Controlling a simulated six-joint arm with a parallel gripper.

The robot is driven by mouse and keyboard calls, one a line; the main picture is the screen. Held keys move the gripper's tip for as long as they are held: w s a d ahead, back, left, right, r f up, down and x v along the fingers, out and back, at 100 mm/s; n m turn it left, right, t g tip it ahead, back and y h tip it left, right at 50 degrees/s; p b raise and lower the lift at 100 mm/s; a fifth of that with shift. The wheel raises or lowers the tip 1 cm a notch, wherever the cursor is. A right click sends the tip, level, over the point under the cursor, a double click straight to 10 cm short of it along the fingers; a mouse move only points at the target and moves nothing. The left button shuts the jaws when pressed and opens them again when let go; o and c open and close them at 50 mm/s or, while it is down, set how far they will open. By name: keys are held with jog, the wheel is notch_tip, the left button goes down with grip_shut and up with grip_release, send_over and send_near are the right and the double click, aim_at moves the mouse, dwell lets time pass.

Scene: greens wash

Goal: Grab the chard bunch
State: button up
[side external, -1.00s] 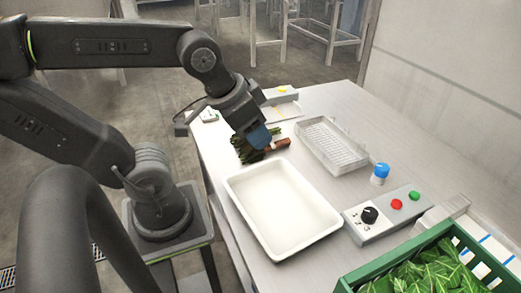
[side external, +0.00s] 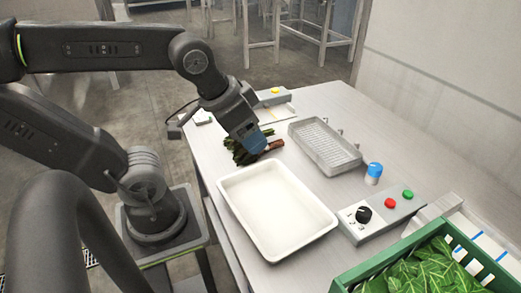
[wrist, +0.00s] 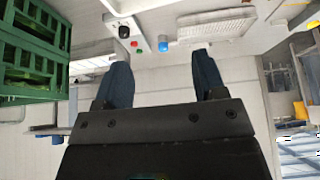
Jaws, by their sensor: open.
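The chard bunch (side external: 238,152) lies on the table behind the white tray, its dark green leaves to the left and its reddish-brown stems (side external: 274,146) to the right. My gripper (side external: 257,141) points down over the middle of the bunch and hides part of it in the side external view. In the wrist view my gripper (wrist: 163,72) shows two blue fingers spread wide apart with nothing visible held between them. I cannot make out the bunch in the wrist view. Whether the fingers touch it is hidden.
The empty white tray (side external: 230,200) stands in front of the bunch. A grey ribbed tray (side external: 325,148) is to the right. A blue-topped knob (side external: 374,170) and a control box (side external: 352,235) stand farther right. A green crate (side external: 350,280) of leaves is at the front right.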

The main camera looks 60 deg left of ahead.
jog(key=w+a+f+g, duration=0.45)
jog(key=w+a, duration=0.75)
jog(key=a, duration=0.3)
jog(key=shift+n+g, duration=0.4)
jog(key=shift+g, duration=0.15)
jog(key=a+f, duration=0.2)
jog(key=f, duration=0.2)
jog(key=w+a+f, duration=0.1)
jog(key=a+f, duration=0.1)
jog(key=f, duration=0.2)
jog(key=a+f, duration=0.2)
jog(key=f, duration=0.3)
jog(key=shift+w+a, duration=0.25)
jog(key=shift+w, duration=0.15)
jog(key=shift+s+a+f, duration=0.15)
jog(key=shift+f, duration=1.35)
jog(key=shift+s+a+f, duration=0.1)
jog(key=shift+a+f, duration=0.05)
jog(key=shift+f, duration=1.35)
jog(key=c, duration=1)
jog(key=shift+r, duration=0.1)
